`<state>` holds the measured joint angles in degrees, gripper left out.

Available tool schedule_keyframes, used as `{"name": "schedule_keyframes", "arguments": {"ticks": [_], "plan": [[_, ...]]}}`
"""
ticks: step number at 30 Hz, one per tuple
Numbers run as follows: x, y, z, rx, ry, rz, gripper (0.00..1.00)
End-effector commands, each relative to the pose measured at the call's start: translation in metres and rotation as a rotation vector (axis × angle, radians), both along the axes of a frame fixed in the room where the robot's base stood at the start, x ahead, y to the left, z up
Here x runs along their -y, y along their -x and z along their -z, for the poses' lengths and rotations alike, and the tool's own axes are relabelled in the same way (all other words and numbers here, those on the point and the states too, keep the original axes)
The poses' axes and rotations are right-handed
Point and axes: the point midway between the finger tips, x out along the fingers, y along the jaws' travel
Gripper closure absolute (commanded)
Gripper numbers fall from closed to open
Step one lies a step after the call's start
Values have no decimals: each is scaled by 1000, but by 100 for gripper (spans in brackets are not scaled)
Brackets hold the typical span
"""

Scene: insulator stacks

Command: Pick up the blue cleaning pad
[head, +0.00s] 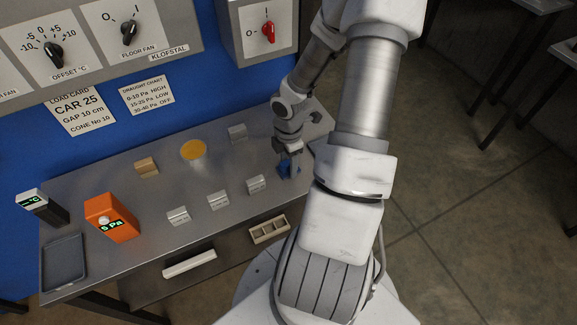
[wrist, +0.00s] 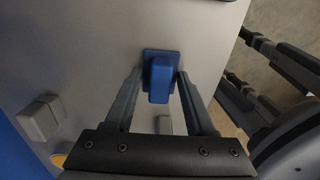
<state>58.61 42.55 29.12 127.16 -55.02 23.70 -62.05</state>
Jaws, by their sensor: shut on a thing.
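The blue cleaning pad (head: 283,171) lies on the grey metal table near its right end, partly hidden by my gripper in the head view. In the wrist view the pad (wrist: 159,78) shows a flat blue base and a raised blue block on top. My gripper (head: 289,167) points down over the pad. In the wrist view my gripper (wrist: 161,82) has one finger on each side of the raised block and is shut on it. The pad's base appears to be at the table surface; I cannot tell whether it is lifted.
Several small grey blocks, one of them a block (head: 256,184) just left of the pad, stand on the table (head: 110,180). A yellow disc (head: 193,150), a tan block (head: 146,167), an orange meter (head: 111,217) and a dark tray (head: 64,262) are further left. A blue panel rises behind.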

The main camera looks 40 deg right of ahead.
Motion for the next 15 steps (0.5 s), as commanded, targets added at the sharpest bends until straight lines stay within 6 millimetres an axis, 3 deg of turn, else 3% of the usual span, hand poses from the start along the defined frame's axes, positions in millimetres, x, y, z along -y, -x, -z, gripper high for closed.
{"name": "schedule_keyframes", "arguments": {"ticks": [9,15], "plan": [[0,0,-2,1,1,0,100],[1,0,-20,2,1,1,100]]}}
